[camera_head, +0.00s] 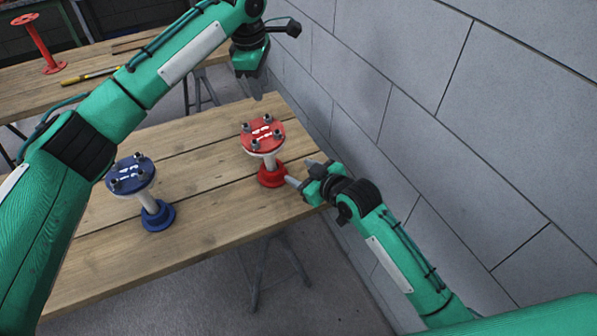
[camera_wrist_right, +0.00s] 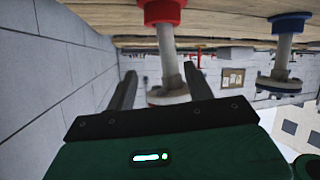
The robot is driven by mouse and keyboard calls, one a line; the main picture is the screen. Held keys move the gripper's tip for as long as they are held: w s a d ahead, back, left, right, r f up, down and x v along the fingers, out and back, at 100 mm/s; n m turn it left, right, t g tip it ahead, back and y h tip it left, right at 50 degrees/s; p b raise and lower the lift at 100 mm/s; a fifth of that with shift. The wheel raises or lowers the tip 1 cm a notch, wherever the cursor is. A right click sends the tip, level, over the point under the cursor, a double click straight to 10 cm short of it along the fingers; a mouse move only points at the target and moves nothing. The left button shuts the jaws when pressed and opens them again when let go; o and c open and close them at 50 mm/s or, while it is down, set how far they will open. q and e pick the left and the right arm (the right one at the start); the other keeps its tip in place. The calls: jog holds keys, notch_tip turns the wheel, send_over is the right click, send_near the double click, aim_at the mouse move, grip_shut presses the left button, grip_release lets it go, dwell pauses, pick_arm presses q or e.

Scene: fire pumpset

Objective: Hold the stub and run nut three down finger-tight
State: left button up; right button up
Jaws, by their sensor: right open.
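A red flanged stub (camera_head: 262,135) stands upright on the wooden table, with several dark bolts and nuts on its top flange, a pale pipe and a red base. A blue flanged stub (camera_head: 130,174) of the same shape stands to its left. My right gripper (camera_head: 300,172) is open beside the red stub's lower part. In the right wrist view the pale pipe (camera_wrist_right: 171,60) appears between or just beyond the open fingers (camera_wrist_right: 158,85); contact cannot be told. My left gripper (camera_head: 256,92) is above and behind the red stub, apart from it; its jaw opening is unclear.
The wooden table (camera_head: 200,215) has free room in front and between the stubs. A grey block wall (camera_head: 420,110) runs close along the right.

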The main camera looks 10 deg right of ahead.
aim_at(273, 161)
jog(key=x, duration=0.9)
jog(key=a+x, duration=0.1)
jog(key=x, duration=0.3)
jog(key=shift+w+a+r, duration=0.1)
jog(key=shift+a, duration=0.2)
grip_shut()
